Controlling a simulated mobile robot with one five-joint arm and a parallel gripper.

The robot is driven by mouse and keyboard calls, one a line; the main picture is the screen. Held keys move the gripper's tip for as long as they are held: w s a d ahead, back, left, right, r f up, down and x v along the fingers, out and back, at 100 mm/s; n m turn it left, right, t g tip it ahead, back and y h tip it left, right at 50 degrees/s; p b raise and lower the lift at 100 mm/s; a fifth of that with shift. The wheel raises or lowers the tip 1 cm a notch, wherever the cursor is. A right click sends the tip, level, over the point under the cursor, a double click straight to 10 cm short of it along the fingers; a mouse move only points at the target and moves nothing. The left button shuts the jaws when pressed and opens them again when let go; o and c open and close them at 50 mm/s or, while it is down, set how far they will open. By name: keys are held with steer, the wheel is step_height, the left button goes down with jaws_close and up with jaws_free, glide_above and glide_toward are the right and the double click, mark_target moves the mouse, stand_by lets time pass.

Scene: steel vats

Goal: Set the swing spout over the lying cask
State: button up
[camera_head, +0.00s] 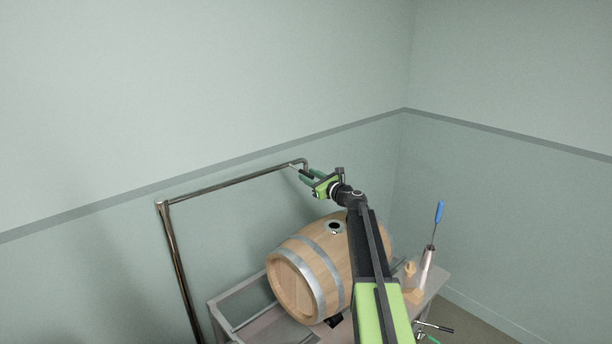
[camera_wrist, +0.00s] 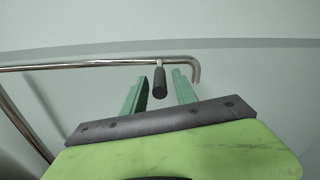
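The swing spout (camera_head: 240,181) is a shiny steel pipe. An upright post carries a long level arm, and its far end bends down. In the head view this end is above and left of the cask's dark bung hole (camera_head: 334,227). The wooden cask (camera_head: 293,277) lies on its side with grey hoops. My gripper (camera_head: 305,173) is at the spout's bent end. In the wrist view my gripper (camera_wrist: 159,76) is open, its green fingers on either side of a dark handle (camera_wrist: 160,82) hanging from the pipe (camera_wrist: 90,64). A gap shows on both sides of the handle.
The cask rests on a grey stand (camera_head: 240,300). To its right stand a steel cylinder (camera_head: 426,268) with a blue-handled tool (camera_head: 439,212) and a small wooden piece (camera_head: 410,268). Pale green walls close the scene behind. My arm hides part of the cask.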

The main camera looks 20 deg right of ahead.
steer(key=shift+x, duration=1.1)
steer(key=shift+c, duration=0.4)
jaws_close()
